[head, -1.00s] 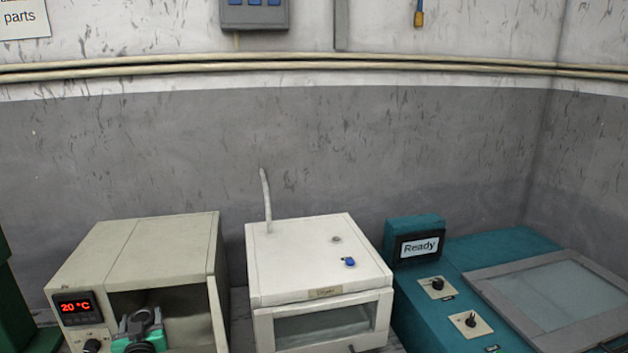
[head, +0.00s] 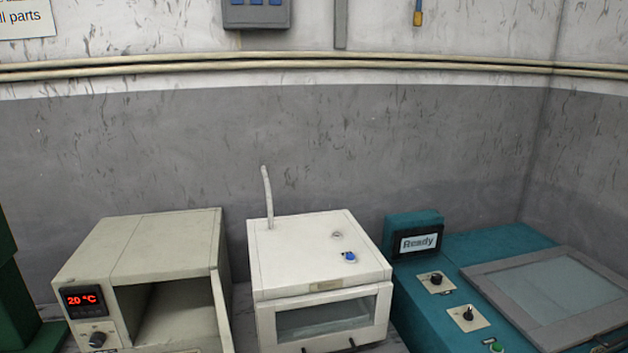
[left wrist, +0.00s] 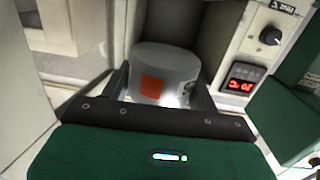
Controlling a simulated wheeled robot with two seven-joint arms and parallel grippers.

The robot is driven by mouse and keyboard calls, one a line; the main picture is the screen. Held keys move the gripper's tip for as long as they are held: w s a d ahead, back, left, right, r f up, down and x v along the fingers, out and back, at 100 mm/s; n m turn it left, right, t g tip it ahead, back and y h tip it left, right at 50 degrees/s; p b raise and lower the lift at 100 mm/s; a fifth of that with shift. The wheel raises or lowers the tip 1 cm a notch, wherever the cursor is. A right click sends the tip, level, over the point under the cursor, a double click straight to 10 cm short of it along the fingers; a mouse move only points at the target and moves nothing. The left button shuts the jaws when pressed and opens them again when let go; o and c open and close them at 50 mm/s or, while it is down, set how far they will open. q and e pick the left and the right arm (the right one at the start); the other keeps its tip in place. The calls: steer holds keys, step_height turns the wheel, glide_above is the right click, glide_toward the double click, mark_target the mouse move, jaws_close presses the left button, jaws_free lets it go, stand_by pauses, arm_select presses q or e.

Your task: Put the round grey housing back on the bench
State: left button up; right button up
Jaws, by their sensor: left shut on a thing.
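The round grey housing (left wrist: 168,68) shows in the left wrist view, with an orange square and a small marked label on its side. My left gripper (left wrist: 160,92) is shut on it, with one dark finger on each side. The housing's lower part is hidden behind the gripper's body. The beige oven (head: 140,260) stands at the left in the head view, its door open and the visible part of its chamber empty. Neither gripper nor the housing shows in the head view. The bench (head: 243,310) shows only as narrow strips between the machines.
The oven's display (head: 84,299) reads 20 °C. A white box machine (head: 320,255) with a glazed front stands right of the oven. A teal machine (head: 450,262) reading "Ready" is farther right. A green thing (head: 22,300) borders the oven's left side.

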arm_select(q)
steer(key=s+d+r+m+h, duration=0.2)
steer(key=s+d+h, duration=0.1)
steer(key=s+d, duration=0.5)
steer(key=s, duration=0.2)
steer(key=shift+s+d, duration=0.3)
steer(key=shift+d, duration=0.05)
arm_select(e)
steer(key=shift+a, duration=0.2)
steer(key=shift+d, duration=0.15)
